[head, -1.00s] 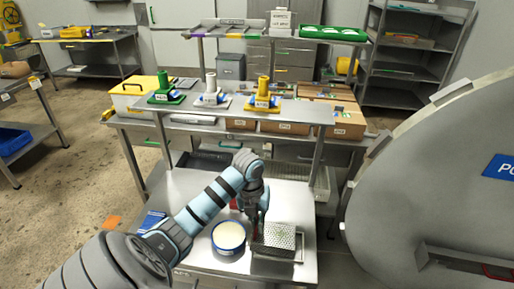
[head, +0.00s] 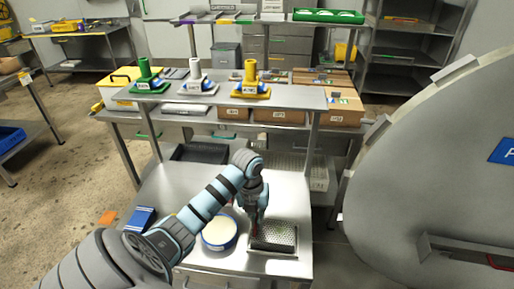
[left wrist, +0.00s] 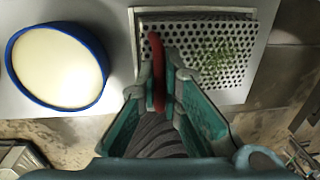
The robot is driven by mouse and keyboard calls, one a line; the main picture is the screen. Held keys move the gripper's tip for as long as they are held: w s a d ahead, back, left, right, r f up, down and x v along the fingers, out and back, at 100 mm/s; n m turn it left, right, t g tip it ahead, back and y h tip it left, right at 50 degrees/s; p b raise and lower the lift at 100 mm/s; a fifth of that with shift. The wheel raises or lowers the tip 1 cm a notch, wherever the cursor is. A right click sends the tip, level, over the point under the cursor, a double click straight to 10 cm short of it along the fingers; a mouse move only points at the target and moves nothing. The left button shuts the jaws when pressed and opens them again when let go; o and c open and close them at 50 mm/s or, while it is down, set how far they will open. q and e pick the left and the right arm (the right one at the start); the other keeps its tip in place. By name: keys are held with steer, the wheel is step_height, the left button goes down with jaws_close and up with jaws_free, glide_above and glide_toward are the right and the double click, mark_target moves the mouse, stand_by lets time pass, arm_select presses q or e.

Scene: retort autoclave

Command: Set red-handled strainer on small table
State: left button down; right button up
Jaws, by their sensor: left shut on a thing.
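The strainer (head: 273,237) is a perforated metal pan with a red handle, at the right front of the small steel table (head: 283,190). In the left wrist view the perforated pan (left wrist: 222,55) has green bits on it, and its red handle (left wrist: 156,62) runs between my fingers. My left gripper (head: 259,228) is shut on that handle; it also shows in the left wrist view (left wrist: 160,85). The pan appears to sit at or just above a shallow metal tray (head: 287,268); contact is hard to tell. My right gripper is not in view.
A blue-rimmed round tub of pale stuff (head: 219,231) stands close to the left of the strainer. A blue packet (head: 141,218) lies at the table's left edge. A shelf with colored stands (head: 249,80) rises behind. A large grey round door (head: 430,170) is at the right.

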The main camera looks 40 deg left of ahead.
arm_select(q)
steer(key=shift+s, duration=0.2)
steer(key=c, duration=1.7)
jaws_free()
